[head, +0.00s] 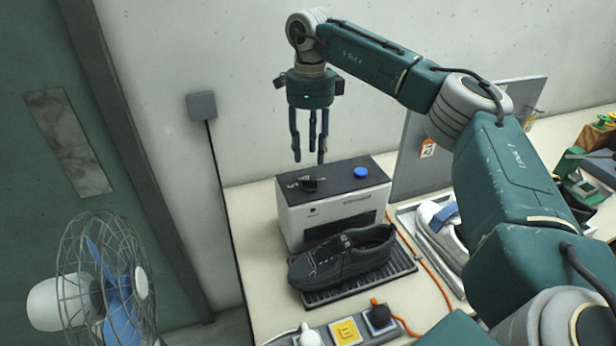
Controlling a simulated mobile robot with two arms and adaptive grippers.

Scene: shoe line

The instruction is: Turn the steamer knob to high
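The steamer (297,222) is a white box with a dark top panel, standing on the table against the wall. A black knob (313,184) sits on the left part of its top, and a blue round button (361,172) sits on the right part. The markings around the knob are too small to read. My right gripper (310,158) points down above and just behind the knob, apart from it. Its fingers are spread with nothing between them. My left gripper is not in view.
A black shoe (342,256) rests on a ridged dark tray (362,287) in front of the steamer. A fan (108,285) stands at left. A grey panel (412,160) and a white shoe (440,222) are at right.

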